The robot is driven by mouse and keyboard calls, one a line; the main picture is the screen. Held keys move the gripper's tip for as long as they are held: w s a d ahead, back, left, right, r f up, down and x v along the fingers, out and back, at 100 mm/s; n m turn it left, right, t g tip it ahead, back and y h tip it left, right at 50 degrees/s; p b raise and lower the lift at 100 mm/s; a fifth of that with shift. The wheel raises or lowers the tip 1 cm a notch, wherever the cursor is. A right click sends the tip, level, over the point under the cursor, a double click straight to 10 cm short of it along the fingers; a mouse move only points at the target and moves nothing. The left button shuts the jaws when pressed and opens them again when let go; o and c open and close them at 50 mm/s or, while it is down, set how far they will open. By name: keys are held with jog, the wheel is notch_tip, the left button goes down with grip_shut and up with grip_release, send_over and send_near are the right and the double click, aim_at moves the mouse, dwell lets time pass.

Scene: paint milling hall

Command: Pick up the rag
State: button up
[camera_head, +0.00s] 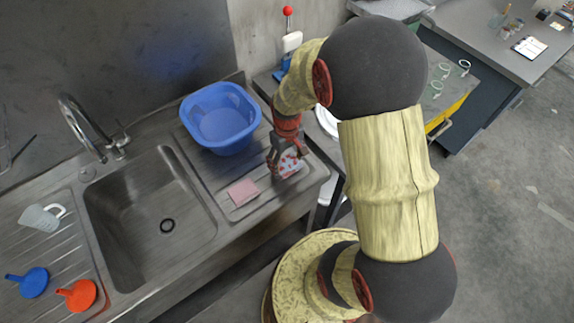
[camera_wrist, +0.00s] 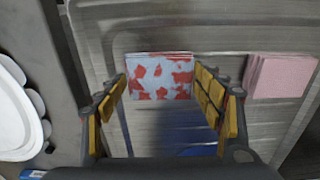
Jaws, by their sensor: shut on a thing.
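The rag (camera_head: 290,166), a folded cloth in white and pale blue with red patches, is at the right end of the steel drainboard. In the wrist view the rag (camera_wrist: 160,77) lies between the two fingertips, its folded edge showing. My gripper (camera_head: 284,157) is shut on it from above, with a finger at each side; it also shows in the wrist view (camera_wrist: 165,88). I cannot tell if the rag touches the drainboard. Part of it is hidden by the fingers in the head view.
A pink folded cloth or sponge (camera_head: 243,192) lies left of the rag. A blue basin (camera_head: 221,118) stands behind it. The sink (camera_head: 150,215) and tap (camera_head: 90,130) are further left.

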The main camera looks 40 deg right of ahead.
aim_at(288, 164)
jog(key=shift+r, duration=0.1)
jog(key=shift+c, duration=0.2)
jog(key=shift+r, duration=0.55)
notch_tip(288, 164, up, 3)
jog(key=shift+s+f+p, duration=0.15)
jog(key=shift+f+p, duration=0.05)
jog(key=shift+p, duration=0.25)
jog(key=s+d+r+p, duration=0.1)
jog(key=s+r+p, duration=0.1)
jog(key=s+r, duration=0.7)
jog(key=shift+s+d, duration=0.35)
jog(key=shift+s, duration=2)
jog(key=o, duration=0.5)
jog(key=c, duration=0.5)
